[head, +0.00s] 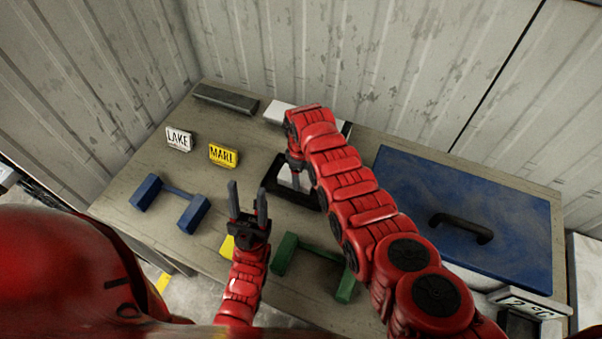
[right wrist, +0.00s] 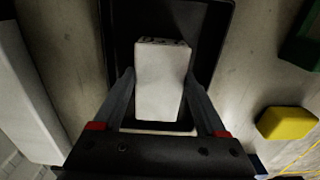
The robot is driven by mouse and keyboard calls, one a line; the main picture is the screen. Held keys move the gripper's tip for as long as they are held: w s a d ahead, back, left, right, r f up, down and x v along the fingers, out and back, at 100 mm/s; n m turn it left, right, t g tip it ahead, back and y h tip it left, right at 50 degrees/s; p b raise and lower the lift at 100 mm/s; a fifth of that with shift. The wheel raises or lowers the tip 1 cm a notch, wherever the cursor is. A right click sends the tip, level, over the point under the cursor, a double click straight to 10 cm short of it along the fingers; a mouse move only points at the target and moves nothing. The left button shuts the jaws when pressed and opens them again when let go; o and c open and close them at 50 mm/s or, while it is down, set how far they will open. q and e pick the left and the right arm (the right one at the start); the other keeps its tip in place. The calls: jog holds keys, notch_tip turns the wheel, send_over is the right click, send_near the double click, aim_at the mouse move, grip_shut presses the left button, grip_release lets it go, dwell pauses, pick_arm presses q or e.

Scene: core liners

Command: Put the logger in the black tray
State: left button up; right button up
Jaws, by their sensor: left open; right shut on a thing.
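The logger (right wrist: 160,85) is a white block with dark marks on its far end. In the right wrist view it sits between the fingers of my right gripper (right wrist: 160,92), which is shut on it. The black tray (right wrist: 221,35) lies around and beneath it in that view; whether the logger touches the tray floor I cannot tell. In the head view the black tray (head: 286,192) is partly covered by my right arm, with the white logger (head: 302,181) showing over it. My left gripper (head: 249,200) is open and empty, left of and nearer than the tray.
A white LAKE block (head: 179,139) and a yellow MARL block (head: 222,155) stand left. A blue stand (head: 174,200), a green stand (head: 290,252) and a yellow block (head: 227,246) are in front. A blue lidded box (head: 462,205) fills the right. A dark bar (head: 225,98) lies at the back.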

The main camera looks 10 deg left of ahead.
aim_at(301, 176)
jog(key=shift+f, duration=0.1)
jog(key=shift+f+b, duration=0.15)
jog(key=shift+b, duration=0.15)
jog(key=o, duration=1.4)
jog(key=shift+r+p, duration=0.3)
jog(key=shift+r, duration=0.05)
notch_tip(301, 176, up, 8)
jog(key=b, duration=0.3)
jog(key=shift+w, duration=0.1)
notch_tip(301, 176, up, 4)
jog(key=shift+f+p, duration=0.1)
jog(key=shift+p, duration=0.9)
